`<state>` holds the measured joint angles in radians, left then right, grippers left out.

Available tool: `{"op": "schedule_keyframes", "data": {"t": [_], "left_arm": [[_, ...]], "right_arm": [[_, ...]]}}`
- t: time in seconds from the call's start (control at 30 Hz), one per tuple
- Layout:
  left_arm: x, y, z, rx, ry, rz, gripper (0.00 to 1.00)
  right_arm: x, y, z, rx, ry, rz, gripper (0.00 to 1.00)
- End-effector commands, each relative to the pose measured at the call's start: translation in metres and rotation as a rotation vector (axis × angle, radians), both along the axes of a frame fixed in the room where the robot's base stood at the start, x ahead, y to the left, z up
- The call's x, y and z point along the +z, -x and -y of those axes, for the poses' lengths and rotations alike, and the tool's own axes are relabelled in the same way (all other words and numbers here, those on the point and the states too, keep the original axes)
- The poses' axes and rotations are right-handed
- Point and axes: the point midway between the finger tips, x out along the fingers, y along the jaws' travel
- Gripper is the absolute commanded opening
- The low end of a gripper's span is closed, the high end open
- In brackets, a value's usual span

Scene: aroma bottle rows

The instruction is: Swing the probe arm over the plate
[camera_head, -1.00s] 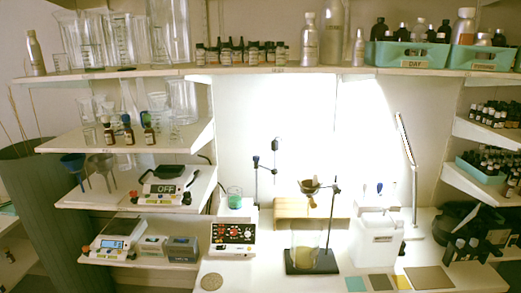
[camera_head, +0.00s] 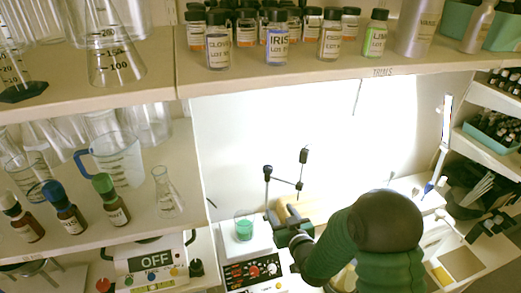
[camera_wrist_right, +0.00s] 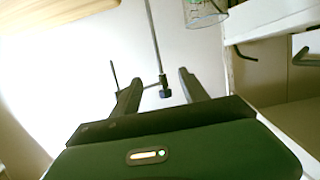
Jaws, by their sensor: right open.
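The white plate unit (camera_head: 262,245) with a red and black panel carries a beaker (camera_head: 244,229) of green liquid, left of the post. My right gripper (camera_head: 284,222) is low beside the post, below the probe arm. In the right wrist view its open fingers (camera_wrist_right: 160,78) lie either side of a thin rod with a dark knob (camera_wrist_right: 165,92). My left gripper is not in view.
A shelf of labelled bottles (camera_head: 330,35) runs above. Left shelves hold glassware (camera_head: 118,160), dropper bottles (camera_head: 67,212) and a scale reading OFF (camera_head: 150,262). My right forearm hides much of the bench. Another beaker-like glass (camera_wrist_right: 206,10) shows at the top of the wrist view.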

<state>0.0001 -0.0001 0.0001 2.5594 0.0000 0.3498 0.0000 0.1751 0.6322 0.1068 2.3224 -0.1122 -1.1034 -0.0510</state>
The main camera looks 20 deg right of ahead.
Motion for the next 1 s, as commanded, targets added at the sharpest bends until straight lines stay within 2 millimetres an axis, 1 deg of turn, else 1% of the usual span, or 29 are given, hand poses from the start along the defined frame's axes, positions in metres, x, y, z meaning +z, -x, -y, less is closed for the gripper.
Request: {"op": "schedule_keyframes", "data": {"t": [0.03,0.1,0.2,0.27,0.37,0.6,0.8,0.9,1.0], "left_arm": [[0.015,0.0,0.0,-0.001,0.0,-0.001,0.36],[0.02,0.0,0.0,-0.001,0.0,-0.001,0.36],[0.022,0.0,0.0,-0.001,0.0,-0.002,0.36],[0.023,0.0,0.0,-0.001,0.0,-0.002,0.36],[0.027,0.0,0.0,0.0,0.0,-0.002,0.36],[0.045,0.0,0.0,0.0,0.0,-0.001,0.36],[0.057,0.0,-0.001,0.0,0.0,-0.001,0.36],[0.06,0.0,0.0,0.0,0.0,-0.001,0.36],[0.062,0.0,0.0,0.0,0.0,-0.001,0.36]], "right_arm": [[0.018,-0.006,0.001,-0.007,-0.008,0.079,0.52],[0.033,-0.012,0.002,-0.017,-0.012,0.181,0.52],[0.045,-0.015,0.001,-0.025,-0.014,0.26,0.52],[0.047,-0.019,-0.001,-0.025,-0.015,0.275,0.52],[0.047,-0.036,-0.003,-0.025,-0.013,0.277,0.52],[0.046,-0.099,-0.004,-0.025,-0.014,0.274,0.52],[0.045,-0.148,-0.004,-0.025,-0.013,0.274,0.52],[0.045,-0.167,-0.004,-0.025,-0.013,0.275,0.52],[0.044,-0.179,-0.004,-0.025,-0.013,0.275,0.52]]}}
